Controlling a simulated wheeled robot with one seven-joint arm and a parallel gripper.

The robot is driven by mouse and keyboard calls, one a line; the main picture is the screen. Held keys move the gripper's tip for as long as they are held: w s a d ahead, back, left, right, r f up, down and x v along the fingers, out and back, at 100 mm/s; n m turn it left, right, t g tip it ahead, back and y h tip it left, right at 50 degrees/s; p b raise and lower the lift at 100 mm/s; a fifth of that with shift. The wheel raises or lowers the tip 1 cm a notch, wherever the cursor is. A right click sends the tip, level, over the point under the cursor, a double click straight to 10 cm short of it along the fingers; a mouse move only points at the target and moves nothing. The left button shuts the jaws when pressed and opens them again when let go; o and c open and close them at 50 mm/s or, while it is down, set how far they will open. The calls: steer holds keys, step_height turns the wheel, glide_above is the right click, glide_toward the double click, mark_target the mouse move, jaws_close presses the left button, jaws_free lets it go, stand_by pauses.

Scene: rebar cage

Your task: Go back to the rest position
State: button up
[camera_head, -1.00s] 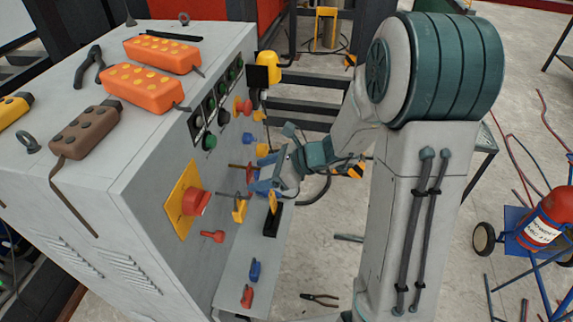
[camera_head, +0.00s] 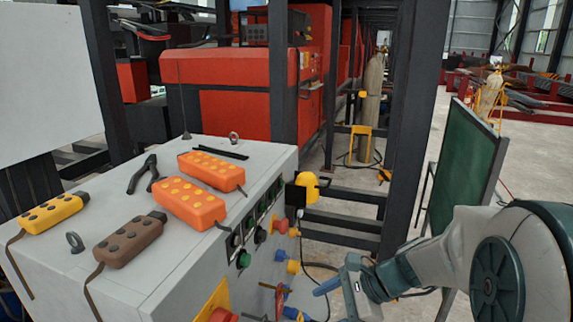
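My gripper (camera_head: 328,287) shows at the lower middle, beside the right-hand face of the grey control cabinet (camera_head: 190,262). One blue finger points left toward the cabinet's plugs and knobs. The rest of the gripper is cut off or hidden, so its opening cannot be judged. My arm comes in from the lower right corner.
On the cabinet lie two orange remotes (camera_head: 189,204), a brown remote (camera_head: 128,240), a yellow remote (camera_head: 53,213) and black pliers (camera_head: 143,174). A yellow lamp (camera_head: 306,188) juts from its corner. Dark posts (camera_head: 404,120) and a green board (camera_head: 464,170) stand right of it.

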steer(key=s+d+r+n+h, duration=0.1)
steer(key=s+d+n+h, duration=0.2)
steer(key=n, duration=0.5)
steer(key=s+d+r+n+t+h, duration=0.1)
steer(key=s+d+n+h, duration=0.2)
steer(key=s+n+h, duration=0.3)
steer(key=s+n, duration=0.1)
steer(key=n, duration=0.1)
steer(key=shift+s+r+n, duration=0.3)
steer(key=shift+r, duration=0.1)
stand_by(4.7)
